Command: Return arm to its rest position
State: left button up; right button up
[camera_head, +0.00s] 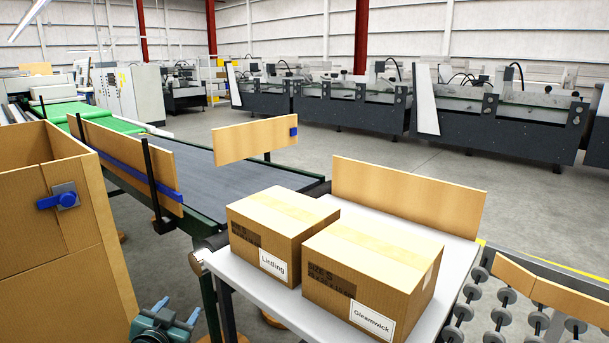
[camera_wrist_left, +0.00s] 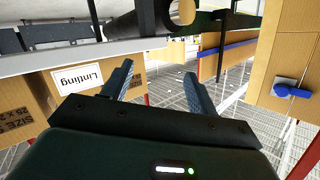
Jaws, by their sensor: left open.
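My left gripper (camera_head: 172,316) is at the bottom of the head view, low in front of the white table and to the right of a large wooden bin. Its two blue-grey fingers are spread apart with nothing between them. In the left wrist view the open fingers (camera_wrist_left: 158,85) point into free space below the conveyor's end. My right gripper is not in either view.
Two closed cartons, labelled Lintling (camera_head: 272,240) and Gleamwick (camera_head: 372,280), stand on the white table (camera_head: 262,290). A grey belt conveyor (camera_head: 235,182) ends behind it. The wooden bin (camera_head: 62,230) stands close at left. Rollers (camera_head: 475,290) lie at right.

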pick_arm(q)
jog(key=s+d+f+g+h, duration=0.1)
jog(key=s+d+f, duration=0.3)
jog(key=s, duration=0.3)
jog(key=s+d+f+g+h, duration=0.1)
jog(key=s+d+f, duration=0.3)
jog(key=s+f, duration=0.2)
jog(key=shift+s+f, duration=0.15)
jog(key=shift+s, duration=1.05)
jog(key=s+d+g, duration=0.1)
jog(key=s+d, duration=0.1)
jog(key=s, duration=0.3)
jog(key=s+d+f, duration=0.1)
jog(key=s, duration=0.4)
jog(key=s+d+f+g+h, duration=0.1)
jog(key=s+d, duration=0.1)
jog(key=s, duration=0.3)
jog(key=shift+s+d+f+n+g, duration=0.1)
jog(key=shift+d+f+n+g, duration=0.15)
jog(key=shift+d+n+g, duration=0.1)
jog(key=shift+c, duration=0.2)
